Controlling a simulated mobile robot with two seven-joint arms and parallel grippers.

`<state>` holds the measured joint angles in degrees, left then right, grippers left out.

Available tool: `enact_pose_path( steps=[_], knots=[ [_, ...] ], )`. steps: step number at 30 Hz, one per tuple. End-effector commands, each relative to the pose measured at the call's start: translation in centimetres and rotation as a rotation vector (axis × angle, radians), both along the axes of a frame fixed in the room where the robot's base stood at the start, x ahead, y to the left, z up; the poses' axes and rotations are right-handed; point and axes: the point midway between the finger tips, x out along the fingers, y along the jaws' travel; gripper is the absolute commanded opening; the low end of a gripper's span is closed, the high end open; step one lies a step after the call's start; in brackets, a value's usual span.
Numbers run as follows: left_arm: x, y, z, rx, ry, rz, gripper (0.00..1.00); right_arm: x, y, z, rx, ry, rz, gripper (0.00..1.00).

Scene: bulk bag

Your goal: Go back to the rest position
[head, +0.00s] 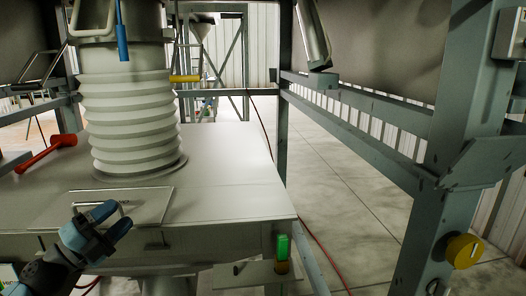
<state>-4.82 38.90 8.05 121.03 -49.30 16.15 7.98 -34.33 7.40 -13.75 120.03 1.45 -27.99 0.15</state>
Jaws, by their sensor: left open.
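My left gripper (112,221) comes in at the lower left of the head view. Its two blue fingers are apart, and it is open. The fingertips are at the front part of the metal table (235,180), by a flat plate with a thin wire handle (122,204). I cannot tell whether a finger touches the handle, and nothing is visibly held. My right gripper is not in view.
A ribbed pale bellows (128,115) stands on the table. A red mallet-like tool (45,153) lies to its left. A blue handle (122,42) and a yellow handle (185,79) are nearby. Steel frame posts (435,190) stand at right. A green light (283,246) is at the table's front.

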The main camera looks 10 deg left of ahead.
Motion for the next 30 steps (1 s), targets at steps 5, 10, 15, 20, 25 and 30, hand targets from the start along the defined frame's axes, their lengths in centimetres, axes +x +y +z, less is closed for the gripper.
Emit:
enact_pose_path(
  steps=[5,10,15,20,25,30],
  knots=[
    [-2.2,-3.3,-13.8,-0.486,0.369,0.090,0.48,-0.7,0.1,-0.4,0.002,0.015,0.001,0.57],
    [-6.8,-8.0,-24.9,-0.825,0.725,0.196,0.48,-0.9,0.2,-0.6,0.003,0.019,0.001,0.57],
    [-13.1,-14.1,-33.4,-1.083,1.073,0.286,0.48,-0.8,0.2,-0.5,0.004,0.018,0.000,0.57],
    [-19.6,-20.8,-38.4,-1.270,1.385,0.343,0.48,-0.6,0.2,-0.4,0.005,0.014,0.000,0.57],
    [-19.9,-20.5,-32.6,-1.259,1.389,0.349,0.48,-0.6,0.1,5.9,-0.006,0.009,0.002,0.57],
    [-20.1,-20.1,-27.9,-1.245,1.378,0.352,0.48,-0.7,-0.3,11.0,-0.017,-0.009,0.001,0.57]
  ],
)
